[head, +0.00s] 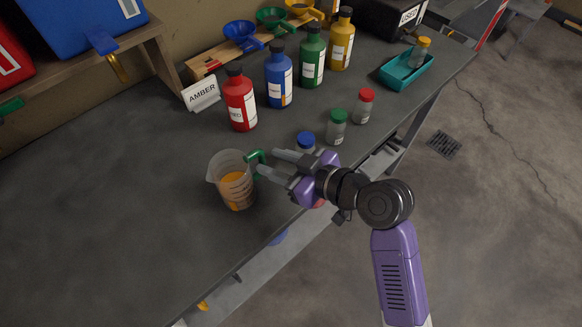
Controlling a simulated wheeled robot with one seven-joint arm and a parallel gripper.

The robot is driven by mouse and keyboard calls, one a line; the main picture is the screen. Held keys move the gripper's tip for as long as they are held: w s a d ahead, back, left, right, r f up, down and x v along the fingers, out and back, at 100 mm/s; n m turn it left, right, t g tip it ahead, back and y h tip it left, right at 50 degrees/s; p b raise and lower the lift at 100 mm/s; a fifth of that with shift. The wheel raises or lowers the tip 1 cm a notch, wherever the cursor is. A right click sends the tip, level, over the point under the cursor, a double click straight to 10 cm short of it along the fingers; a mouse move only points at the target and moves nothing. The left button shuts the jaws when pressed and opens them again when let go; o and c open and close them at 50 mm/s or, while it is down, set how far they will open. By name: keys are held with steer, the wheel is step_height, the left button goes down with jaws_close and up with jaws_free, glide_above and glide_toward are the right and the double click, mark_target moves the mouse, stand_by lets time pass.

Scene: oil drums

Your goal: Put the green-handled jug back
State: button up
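The green-handled jug (229,188) is a clear beaker with orange liquid in its lower part. It stands on the grey bench top, left of my gripper, with its green handle (255,157) facing right. My gripper (267,161) is open, with its two fingers pointing left toward the handle. The fingertips are close to the handle; I cannot tell whether they touch it or straddle it. No object shows clearly between the fingers.
Red (240,102), blue (279,80), green (312,62) and yellow (341,45) bottles stand behind, beside an AMBER sign (201,94). Small jars with blue (306,140), green (337,128) and red (364,106) caps stand near my gripper. A teal tray (398,77) holds a yellow-capped jar. The bench's left is clear.

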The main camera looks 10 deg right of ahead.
steer(key=v, duration=0.5)
steer(key=s+d+f+m+t+h, duration=0.2)
steer(key=s+d+f+m+h, duration=0.15)
steer(key=s, duration=0.35)
steer(key=s+d+f+m+t+h, duration=0.1)
steer(key=s+d+f+m+h, duration=0.25)
steer(key=s+d+f, duration=0.2)
steer(key=s+d+r+m+t+h, duration=0.1)
steer(key=s+r, duration=0.3)
steer(key=s, duration=0.4)
steer(key=s+d+r+m+t+h, duration=0.1)
steer(key=s+d+r, duration=0.3)
steer(key=s, duration=0.5)
steer(key=shift+s+d+r+h, duration=0.2)
steer(key=shift+s+r+h, duration=0.1)
steer(key=shift+s+h, duration=0.1)
